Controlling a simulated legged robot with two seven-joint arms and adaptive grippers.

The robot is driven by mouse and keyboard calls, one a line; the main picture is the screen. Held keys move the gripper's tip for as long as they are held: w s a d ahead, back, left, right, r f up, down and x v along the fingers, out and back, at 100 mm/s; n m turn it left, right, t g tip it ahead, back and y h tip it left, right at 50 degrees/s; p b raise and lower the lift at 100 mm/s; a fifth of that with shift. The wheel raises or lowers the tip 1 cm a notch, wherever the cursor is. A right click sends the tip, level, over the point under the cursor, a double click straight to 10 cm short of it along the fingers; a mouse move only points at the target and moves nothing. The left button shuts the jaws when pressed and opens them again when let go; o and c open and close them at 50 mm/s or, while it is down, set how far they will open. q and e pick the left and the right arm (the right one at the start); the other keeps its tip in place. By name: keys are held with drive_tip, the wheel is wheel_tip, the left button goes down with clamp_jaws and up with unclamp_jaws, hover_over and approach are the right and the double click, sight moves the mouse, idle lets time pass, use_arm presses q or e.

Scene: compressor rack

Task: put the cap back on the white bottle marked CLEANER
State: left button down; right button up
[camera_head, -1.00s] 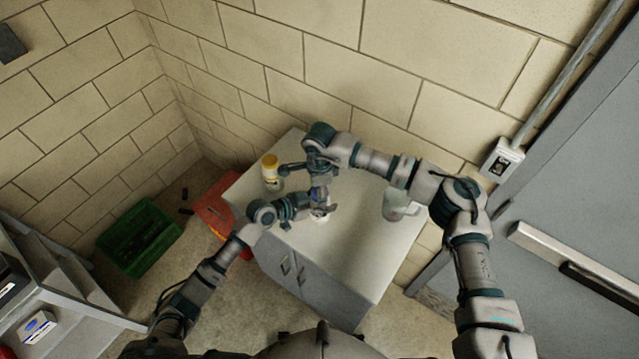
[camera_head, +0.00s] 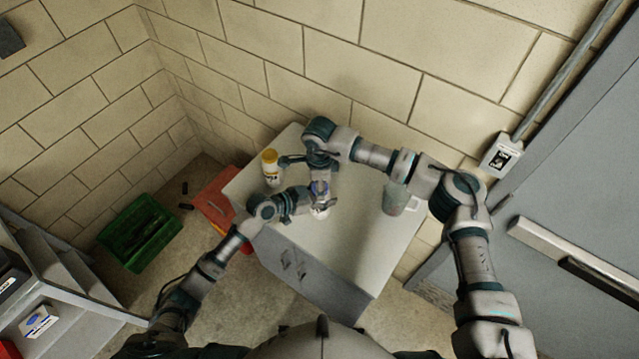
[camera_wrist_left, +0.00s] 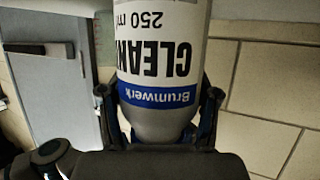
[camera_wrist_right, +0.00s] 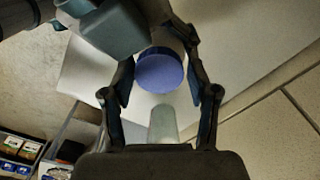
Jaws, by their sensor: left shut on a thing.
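The white bottle marked CLEANER (camera_wrist_left: 160,50) fills the middle of the left wrist view, its print upside down there. My left gripper (camera_wrist_left: 160,105) is shut on it. In the head view the bottle (camera_head: 320,211) shows small above the cabinet top, partly hidden by my left gripper (camera_head: 308,200). The blue cap (camera_wrist_right: 160,73) shows in the right wrist view between the fingers of my right gripper (camera_wrist_right: 163,90), at the end of a pale cylinder. I cannot tell whether the fingers grip the cap or whether it is seated. In the head view my right gripper (camera_head: 318,180) is above the bottle.
The grey cabinet (camera_head: 345,245) has a pale top. A yellow-lidded white bottle (camera_head: 271,170) stands at its left back and a greenish mug (camera_head: 395,199) at its right. A red box (camera_head: 217,199) and a green crate (camera_head: 140,235) are at left. A block wall is behind.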

drive_tip(key=shift+o, duration=0.7)
wheel_tip(320, 180, up, 12)
drive_tip(key=shift+a, duration=0.1)
use_arm(q)
drive_tip(key=shift+c, duration=0.9)
unclamp_jaws()
